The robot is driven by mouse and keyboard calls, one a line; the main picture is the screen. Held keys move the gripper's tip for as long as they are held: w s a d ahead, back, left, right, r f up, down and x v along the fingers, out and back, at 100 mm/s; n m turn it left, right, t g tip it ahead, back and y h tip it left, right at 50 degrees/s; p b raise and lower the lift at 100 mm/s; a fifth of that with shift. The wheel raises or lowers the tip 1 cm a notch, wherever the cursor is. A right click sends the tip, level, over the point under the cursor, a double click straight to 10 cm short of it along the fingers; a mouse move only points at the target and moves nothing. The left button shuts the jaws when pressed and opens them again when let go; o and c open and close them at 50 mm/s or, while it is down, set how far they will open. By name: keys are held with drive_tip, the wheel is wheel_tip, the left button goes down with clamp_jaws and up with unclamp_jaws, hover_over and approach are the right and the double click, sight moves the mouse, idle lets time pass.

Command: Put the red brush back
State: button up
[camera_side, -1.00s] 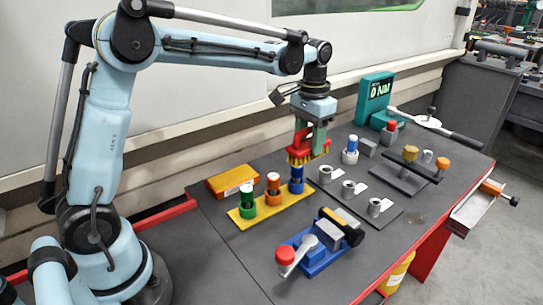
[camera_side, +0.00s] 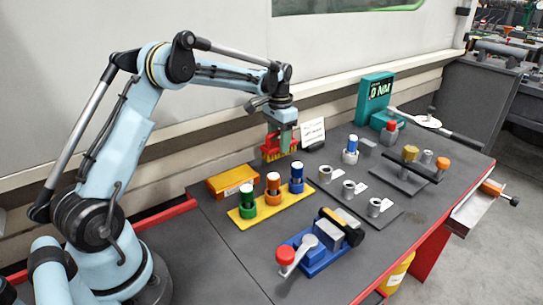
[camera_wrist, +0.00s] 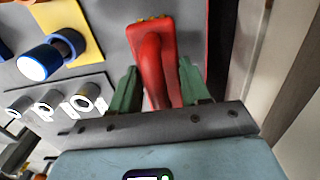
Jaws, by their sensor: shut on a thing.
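My gripper (camera_side: 283,138) is shut on the red brush and holds it in the air over the back of the bench, near the wall. The red brush (camera_side: 271,146) has yellow bristles that point down. In the wrist view the brush's red handle (camera_wrist: 155,65) sits between the green fingers of my gripper (camera_wrist: 157,85). The brush is behind the yellow plate and apart from the bench top, as far as I can tell.
A yellow plate (camera_side: 262,212) holds green, orange and blue cylinders. An orange box (camera_side: 231,180) lies left of the brush. A white card (camera_side: 312,131) stands to its right. A blue vise (camera_side: 318,262) is in front. Grey sockets (camera_side: 349,188) stand right of the plate.

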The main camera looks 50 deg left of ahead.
drive_tip(key=shift+f, duration=1.85)
drive_tip(key=shift+f, duration=0.15)
drive_tip(key=o, duration=1.1)
